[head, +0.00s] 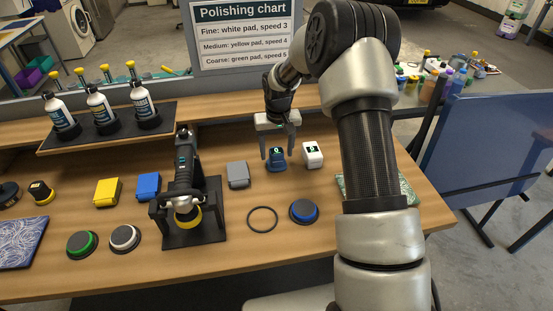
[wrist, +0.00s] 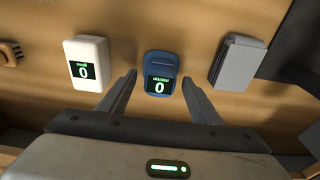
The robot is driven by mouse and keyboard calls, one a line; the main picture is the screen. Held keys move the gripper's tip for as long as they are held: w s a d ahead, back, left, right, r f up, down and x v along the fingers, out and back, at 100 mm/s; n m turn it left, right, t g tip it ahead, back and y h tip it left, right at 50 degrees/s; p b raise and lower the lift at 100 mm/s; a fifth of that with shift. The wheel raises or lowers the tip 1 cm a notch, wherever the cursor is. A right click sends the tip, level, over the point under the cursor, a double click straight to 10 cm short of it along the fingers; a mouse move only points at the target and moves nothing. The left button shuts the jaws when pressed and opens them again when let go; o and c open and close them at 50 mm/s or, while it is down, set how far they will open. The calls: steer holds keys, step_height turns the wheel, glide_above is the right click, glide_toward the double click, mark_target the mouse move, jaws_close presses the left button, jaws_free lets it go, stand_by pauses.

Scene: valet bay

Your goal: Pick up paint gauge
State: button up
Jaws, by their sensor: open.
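A small blue handheld gauge (head: 276,163) stands on the wooden bench with a dark screen showing a green 0. It looks like the paint gauge. It also shows in the wrist view (wrist: 161,66), centred just beyond my fingertips. My gripper (head: 278,152) is open above it, one finger towards each side, and the fingers appear clear of the gauge. In the wrist view my gripper (wrist: 159,78) holds nothing between its fingers. A white meter (head: 312,155), also showing 0, stands to the right of the gauge; it is on the left in the wrist view (wrist: 88,62).
A grey block (head: 238,174) lies left of the gauge. A polisher (head: 186,178) rests on a black stand further left. A bottle rack (head: 107,131) stands at the back left.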

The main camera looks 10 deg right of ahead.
mark_target(277, 151)
steer(key=shift+f, duration=0.75)
steer(key=c, duration=1.2)
step_height(277, 151, up, 10)
steer(key=shift+r, duration=0.1)
steer(key=o, duration=0.6)
steer(key=c, duration=0.5)
steer(key=shift+c, duration=0.4)
